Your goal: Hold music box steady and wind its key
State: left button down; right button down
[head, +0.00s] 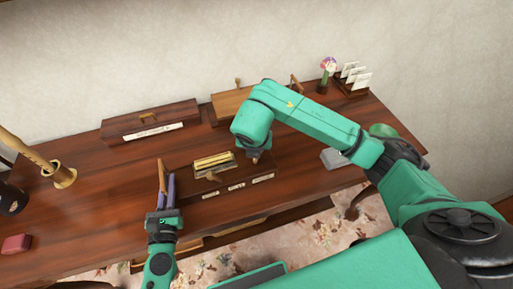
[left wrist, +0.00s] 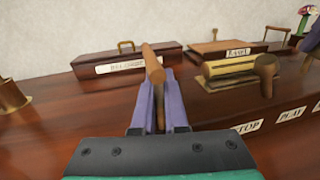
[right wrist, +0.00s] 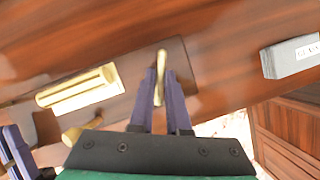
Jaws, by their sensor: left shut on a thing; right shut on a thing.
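The music box (head: 232,184) is a dark wooden base on the desk, with a brass cylinder (head: 214,160) on top and small labels along its front. The cylinder also shows in the left wrist view (left wrist: 232,72). My left gripper (head: 163,192) is at the box's left, shut on an upright wooden handle (left wrist: 152,66); whether this is joined to the box is unclear. My right gripper (right wrist: 160,92) is shut on a brass key (right wrist: 160,68) at the box's right end. In the head view my right arm largely hides the key. A brown knob (left wrist: 266,72) stands beside the cylinder.
A long labelled wooden box (head: 150,122) and another wooden box (head: 232,103) stand behind on the desk (head: 90,215). A grey block (head: 333,158) lies right, a brass holder (head: 62,177) and red block (head: 16,243) left. A flower and card rack (head: 352,84) stand back right.

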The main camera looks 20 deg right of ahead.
jog(key=m+h, duration=0.1)
jog(key=m, duration=0.2)
jog(key=m+g, duration=0.1)
jog(key=m, duration=0.2)
jog(key=shift+w+a+m+g+h, duration=0.1)
jog(key=shift+a+m+g+h, duration=0.05)
jog(key=shift+m+g+h, duration=0.2)
jog(key=m+g, duration=0.1)
jog(key=m, duration=0.1)
jog(key=m+h, duration=0.1)
jog(key=m, duration=0.2)
jog(key=shift+w+g, duration=0.1)
jog(key=shift+g, duration=0.25)
jog(key=shift+m, duration=0.25)
jog(key=c, duration=0.9)
grip_release()
jog(key=v, duration=1.2)
